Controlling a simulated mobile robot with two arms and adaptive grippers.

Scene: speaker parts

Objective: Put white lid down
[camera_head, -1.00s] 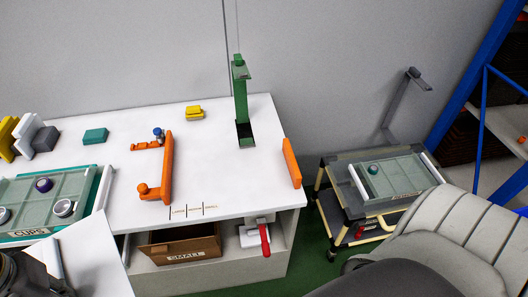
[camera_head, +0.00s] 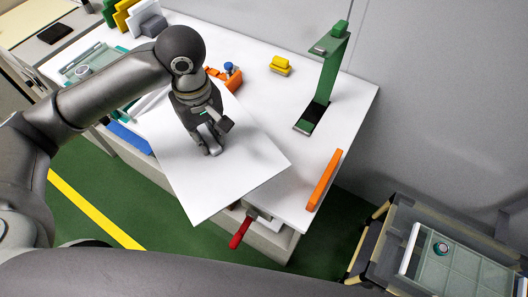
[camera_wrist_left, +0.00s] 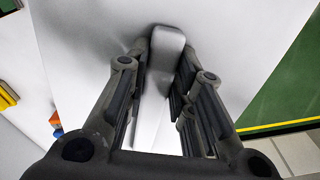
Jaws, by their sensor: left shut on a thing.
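The white lid (camera_head: 240,172) is a large flat white panel in the head view. It is held roughly level over the front of the white table and overhangs its front edge. My left gripper (camera_head: 213,150) is above the lid's middle, shut on its raised handle. In the left wrist view the fingers (camera_wrist_left: 160,95) close around the white handle (camera_wrist_left: 163,60), with the white lid (camera_wrist_left: 225,50) spread out behind. I cannot tell whether the lid touches the table. My right gripper is not in view.
A green stand (camera_head: 325,80), a yellow block (camera_head: 281,65) and an orange bar (camera_head: 324,180) stand on the white table (camera_head: 265,110). A red handle (camera_head: 240,232) sticks out below. A cart (camera_head: 400,212) stands at right.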

